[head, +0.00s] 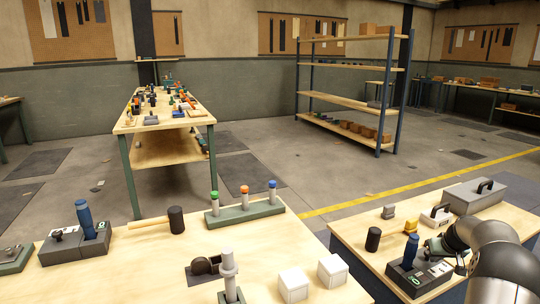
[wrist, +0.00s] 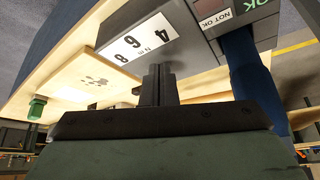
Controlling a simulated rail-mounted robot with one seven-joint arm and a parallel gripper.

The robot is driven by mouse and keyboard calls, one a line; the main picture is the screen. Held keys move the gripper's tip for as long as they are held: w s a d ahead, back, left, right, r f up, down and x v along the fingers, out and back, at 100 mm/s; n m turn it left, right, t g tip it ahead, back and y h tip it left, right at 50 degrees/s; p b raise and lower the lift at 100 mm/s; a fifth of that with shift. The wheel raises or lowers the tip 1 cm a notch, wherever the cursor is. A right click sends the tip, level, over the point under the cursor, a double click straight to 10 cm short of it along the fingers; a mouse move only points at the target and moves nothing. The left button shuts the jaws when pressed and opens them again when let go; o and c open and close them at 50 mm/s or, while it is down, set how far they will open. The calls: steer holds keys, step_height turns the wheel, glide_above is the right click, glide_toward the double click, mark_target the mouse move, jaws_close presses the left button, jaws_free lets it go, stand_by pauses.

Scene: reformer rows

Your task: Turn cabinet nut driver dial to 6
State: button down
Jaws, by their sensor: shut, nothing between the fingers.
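A dark grey tester block (head: 418,282) with an upright blue-handled driver (head: 409,252) stands on the right bench. In the wrist view the block (wrist: 190,22) carries a white scale label (wrist: 138,40) reading 4, 6, 8 and N m, beside a panel (wrist: 222,14) marked NOT OK and OK. The blue handle (wrist: 250,85) shows at right there. My gripper (wrist: 158,75) is shut and empty, its fingertips at the block by the scale label; contact cannot be told. No dial or pointer is clearly visible; the fingers may hide it. In the head view my gripper (head: 436,248) is beside the block.
A black-headed mallet (head: 373,239), a grey toolbox (head: 474,195) and small blocks share the right bench. The left bench holds a similar tester (head: 85,240), a hammer (head: 175,219), a rack of coloured handles (head: 245,214) and white boxes (head: 293,284).

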step_height(320, 180, up, 6)
steer(key=p, duration=0.3)
stand_by(0.3)
